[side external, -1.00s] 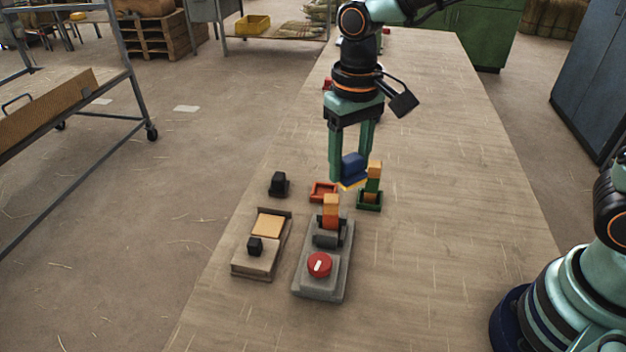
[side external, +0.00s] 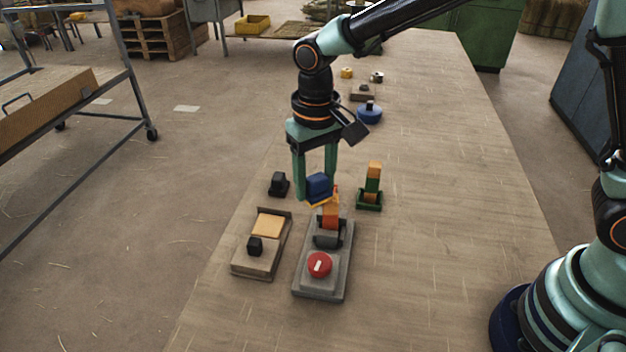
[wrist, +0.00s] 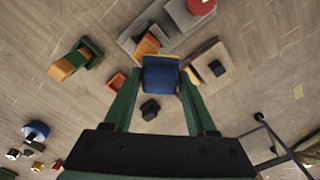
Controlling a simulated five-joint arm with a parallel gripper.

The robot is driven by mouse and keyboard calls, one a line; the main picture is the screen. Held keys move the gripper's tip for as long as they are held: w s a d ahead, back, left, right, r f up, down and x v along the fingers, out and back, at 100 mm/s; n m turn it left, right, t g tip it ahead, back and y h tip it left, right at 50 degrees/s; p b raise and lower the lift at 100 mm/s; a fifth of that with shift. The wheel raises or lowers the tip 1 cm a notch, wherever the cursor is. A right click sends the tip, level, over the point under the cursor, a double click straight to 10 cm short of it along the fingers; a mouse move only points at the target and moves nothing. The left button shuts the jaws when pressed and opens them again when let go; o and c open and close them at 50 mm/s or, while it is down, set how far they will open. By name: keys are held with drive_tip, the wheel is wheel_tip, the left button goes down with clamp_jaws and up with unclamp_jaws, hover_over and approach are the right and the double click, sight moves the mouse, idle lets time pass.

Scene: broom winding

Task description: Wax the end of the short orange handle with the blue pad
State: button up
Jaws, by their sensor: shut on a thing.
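My gripper (side external: 315,178) is shut on the blue pad (side external: 318,185), which has a yellow underside. In the wrist view the pad (wrist: 160,77) sits between my fingertips (wrist: 160,85). The short orange handle (side external: 330,219) stands upright in a grey clamp base (side external: 311,286) with a red knob (side external: 319,264). The pad is close by the handle's upper end, a little to its left in the side view. I cannot tell whether they touch. In the wrist view part of the orange handle (wrist: 147,45) shows just beyond the pad.
A green holder (side external: 369,206) with an upright orange-and-green handle (side external: 373,183) stands to the right. A tan tray (side external: 250,267) with a black knob (side external: 255,246) and a black block (side external: 278,184) are at left. The table's right side is clear.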

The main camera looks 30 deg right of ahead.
drive_tip(key=shift+s+d, duration=1.65)
drive_tip(key=shift+d, duration=0.65)
wheel_tip(320, 180, up, 8)
drive_tip(key=shift+a, duration=0.2)
